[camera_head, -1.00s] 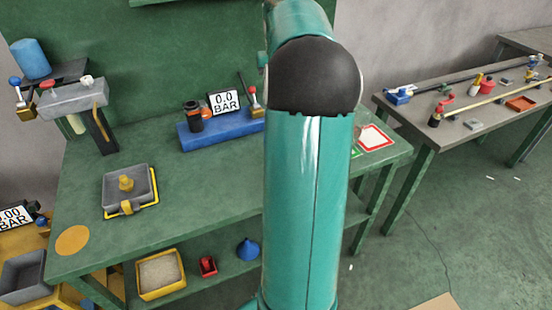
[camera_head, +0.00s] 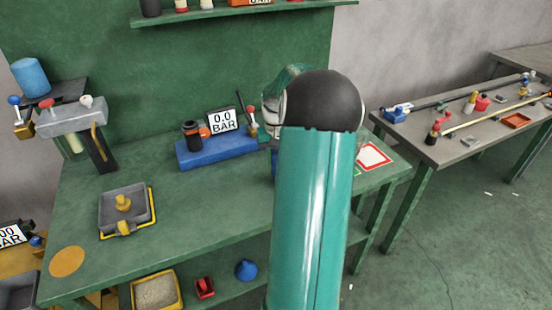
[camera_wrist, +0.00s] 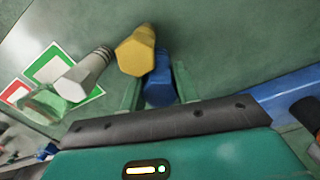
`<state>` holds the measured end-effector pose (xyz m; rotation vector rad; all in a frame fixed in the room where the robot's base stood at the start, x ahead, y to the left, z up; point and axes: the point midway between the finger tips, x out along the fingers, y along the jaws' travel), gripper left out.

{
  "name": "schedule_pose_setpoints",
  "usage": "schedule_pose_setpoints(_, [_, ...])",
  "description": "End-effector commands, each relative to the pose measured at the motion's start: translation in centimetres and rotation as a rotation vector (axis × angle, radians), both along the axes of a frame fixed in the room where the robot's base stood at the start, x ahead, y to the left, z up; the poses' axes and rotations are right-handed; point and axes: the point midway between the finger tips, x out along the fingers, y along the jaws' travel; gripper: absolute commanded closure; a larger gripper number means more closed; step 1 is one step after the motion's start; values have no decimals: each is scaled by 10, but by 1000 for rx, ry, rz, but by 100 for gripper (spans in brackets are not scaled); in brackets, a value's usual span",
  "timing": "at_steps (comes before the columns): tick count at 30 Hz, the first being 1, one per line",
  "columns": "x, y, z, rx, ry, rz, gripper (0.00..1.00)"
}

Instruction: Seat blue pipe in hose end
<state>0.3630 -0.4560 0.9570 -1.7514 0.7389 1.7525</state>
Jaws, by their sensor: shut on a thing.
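The blue pipe (camera_wrist: 160,84) is a short blue hexagonal piece. In the wrist view it sits between the green fingers of my gripper (camera_wrist: 156,88), which is shut on it. In the head view my arm hides most of the gripper. I cannot tell which part is the hose end. A blue base (camera_head: 212,149) on the green bench carries a black upright cylinder (camera_head: 192,134) and a gauge reading 0.0 BAR (camera_head: 223,121). This base also shows at the right edge of the wrist view (camera_wrist: 285,92), apart from the blue pipe.
A yellow hexagonal fitting (camera_wrist: 136,52) and a light grey one (camera_wrist: 84,76) are close left of the blue pipe. A red-framed card (camera_head: 373,157) lies on the bench's right end. A grey tray (camera_head: 123,210) sits at the left. The bench middle is clear.

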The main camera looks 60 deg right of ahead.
Motion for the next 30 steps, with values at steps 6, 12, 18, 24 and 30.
schedule_pose_setpoints(6, [0, 0, -8, -1, -1, 1, 97])
schedule_pose_setpoints(12, [0, 0, -11, -1, -1, 1, 97])
schedule_pose_setpoints(18, [0, 0, -10, -1, -1, 0, 48])
schedule_pose_setpoints(24, [0, 0, -10, -1, -1, 0, 48])
schedule_pose_setpoints(30, [0, -1, 7, -4, -3, 0, 48])
